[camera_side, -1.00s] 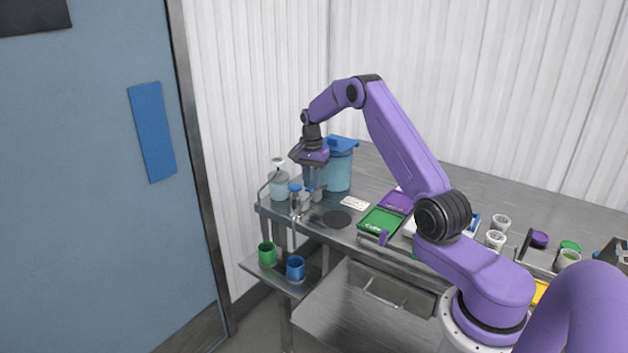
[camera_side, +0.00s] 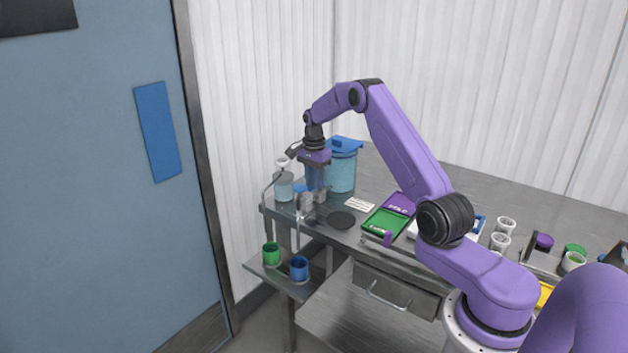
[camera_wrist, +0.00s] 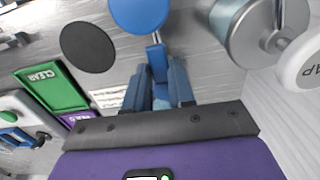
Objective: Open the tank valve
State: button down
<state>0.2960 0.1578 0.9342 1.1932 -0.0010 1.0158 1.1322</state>
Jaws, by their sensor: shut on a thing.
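The tank (camera_side: 342,172) is a translucent blue vessel with a blue lid, standing behind my gripper at the table's left end. In the wrist view, a blue round knob (camera_wrist: 139,14) has a short blue lever (camera_wrist: 155,40) that runs toward my fingers. My gripper (camera_wrist: 158,72) is shut on this lever, with the fingers pointing down; the tips partly hide its end. In the side view, my gripper (camera_side: 314,186) is low beside the metal fitting (camera_side: 306,200) in front of the tank. I cannot tell how far the valve is turned.
A clear jar with a white cap (camera_side: 284,187) stands close on the left. Green (camera_side: 271,254) and blue (camera_side: 299,268) cups sit on the lower shelf under thin spouts. A dark disc (camera_side: 341,219), a white card (camera_side: 360,204) and a green tray (camera_side: 386,221) lie to the right.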

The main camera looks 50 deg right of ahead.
jog(key=c, duration=1)
grip_release()
jog(key=shift+o, duration=0.2)
jog(key=shift+r, duration=0.1)
notch_tip(320, 180, up, 17)
jog(key=shift+r, duration=0.15)
